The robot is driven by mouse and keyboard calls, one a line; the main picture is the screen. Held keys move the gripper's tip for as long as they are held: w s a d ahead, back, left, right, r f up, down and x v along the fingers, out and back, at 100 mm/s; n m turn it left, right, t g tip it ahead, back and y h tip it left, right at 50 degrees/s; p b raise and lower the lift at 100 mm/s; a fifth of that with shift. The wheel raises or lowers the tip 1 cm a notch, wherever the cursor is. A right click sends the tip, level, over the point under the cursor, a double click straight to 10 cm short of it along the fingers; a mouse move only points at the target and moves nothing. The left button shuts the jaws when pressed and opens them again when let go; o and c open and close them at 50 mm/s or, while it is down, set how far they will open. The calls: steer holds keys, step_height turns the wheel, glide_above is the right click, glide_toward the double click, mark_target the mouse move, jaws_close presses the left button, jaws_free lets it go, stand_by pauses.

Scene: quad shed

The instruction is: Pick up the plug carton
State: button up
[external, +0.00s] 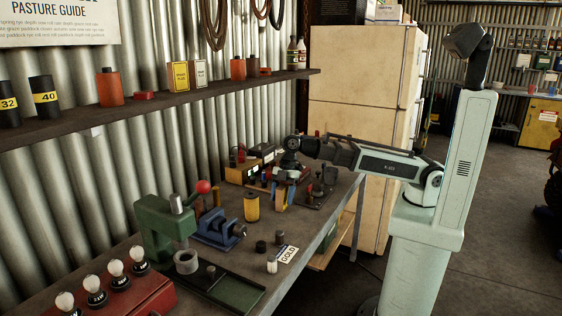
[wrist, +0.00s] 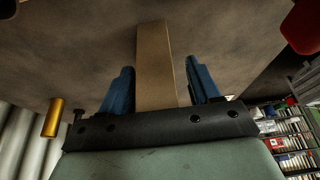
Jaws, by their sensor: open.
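A plain tan carton (wrist: 156,60) stands between the two blue fingers of my gripper (wrist: 164,88) in the wrist view. The carton is mostly hidden there. Two small boxes, one yellow (external: 180,76) and one pale (external: 199,73), stand on the wall shelf.
A yellow cylinder (external: 252,208) stands left of my gripper. A blue vise (external: 219,231) and green press (external: 160,232) are nearer on the bench (external: 318,246). A black stand (external: 318,188) is close on the right. A fridge (external: 361,110) stands behind.

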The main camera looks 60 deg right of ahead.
steer(key=c, duration=1.1)
steer(key=shift+o, duration=0.2)
steer(key=shift+r, duration=0.1)
